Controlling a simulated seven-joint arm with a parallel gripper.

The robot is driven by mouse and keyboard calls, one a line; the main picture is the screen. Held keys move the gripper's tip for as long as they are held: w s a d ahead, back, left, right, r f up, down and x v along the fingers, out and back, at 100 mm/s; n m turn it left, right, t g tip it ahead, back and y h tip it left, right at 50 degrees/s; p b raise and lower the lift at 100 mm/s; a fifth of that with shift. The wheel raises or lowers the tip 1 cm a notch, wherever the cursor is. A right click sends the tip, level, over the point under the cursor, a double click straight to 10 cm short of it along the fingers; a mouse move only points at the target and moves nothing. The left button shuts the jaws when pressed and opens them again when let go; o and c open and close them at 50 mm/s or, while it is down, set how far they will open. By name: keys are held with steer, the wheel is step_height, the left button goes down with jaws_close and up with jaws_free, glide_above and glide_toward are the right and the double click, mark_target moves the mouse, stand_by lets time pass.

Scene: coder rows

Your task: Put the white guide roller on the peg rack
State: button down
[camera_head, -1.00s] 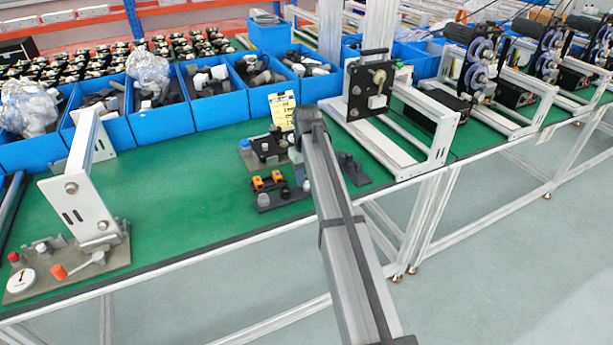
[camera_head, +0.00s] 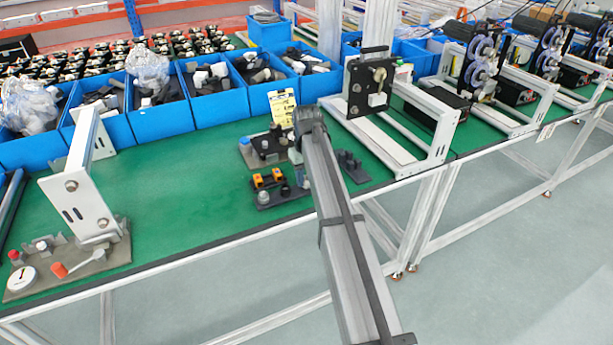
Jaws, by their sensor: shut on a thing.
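My arm (camera_head: 345,240) reaches from the bottom edge up to the middle of the green bench. My gripper and its fingertips are hidden behind the arm's end, so anything in its grasp is hidden too. A small dark rack with short upright pegs (camera_head: 353,167) stands just right of the arm's end. It looks like the peg rack, but I cannot be sure. A small off-white roller (camera_head: 378,99) sits on the black plate (camera_head: 357,85) of the bench machine; I cannot tell whether it is the white guide roller.
A dark fixture with orange blocks (camera_head: 269,179) and a grey-and-black fixture (camera_head: 264,146) sit left of the arm's end. A yellow card (camera_head: 283,103) stands behind. Blue bins (camera_head: 161,123) line the back. A white bracket (camera_head: 78,200) stands at left. The green mat (camera_head: 180,190) between is clear.

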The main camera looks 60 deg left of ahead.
steer(key=shift+f, duration=0.5)
stand_by(0.4)
steer(key=c, duration=0.7)
jaws_free()
steer(key=shift+r, duration=0.15)
step_height(320, 180, up, 14)
steer(key=shift+f, duration=0.2)
